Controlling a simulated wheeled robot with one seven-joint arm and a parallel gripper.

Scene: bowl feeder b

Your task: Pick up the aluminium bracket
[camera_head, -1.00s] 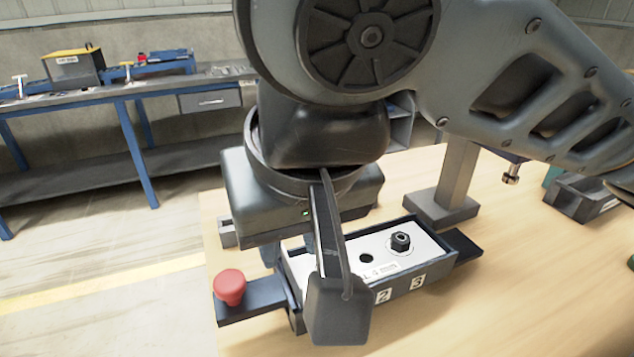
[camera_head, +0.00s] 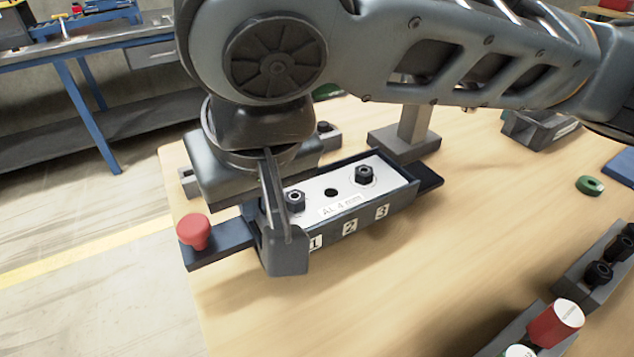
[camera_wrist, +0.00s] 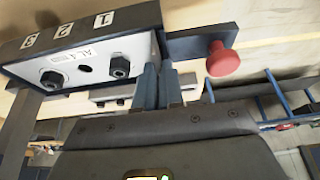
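The aluminium bracket is a pale plate marked AL 4 mm (camera_head: 331,194). It lies in a dark fixture (camera_head: 350,229) with numbers 1, 2 and 3 on its front. Two black nuts and a dark hole between them show on the plate. It also shows upside down in the wrist view (camera_wrist: 95,52). My gripper (camera_wrist: 160,72) points down by the fixture's left end, the end near number 1. A narrow gap shows between its two fingers, and I see nothing between them.
A red knob (camera_head: 194,231) stands on a bar at the fixture's left. A grey post (camera_head: 410,130) stands behind its right end. Red and white cylinders and dark blocks lie at lower right. The bench in front of the fixture is clear.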

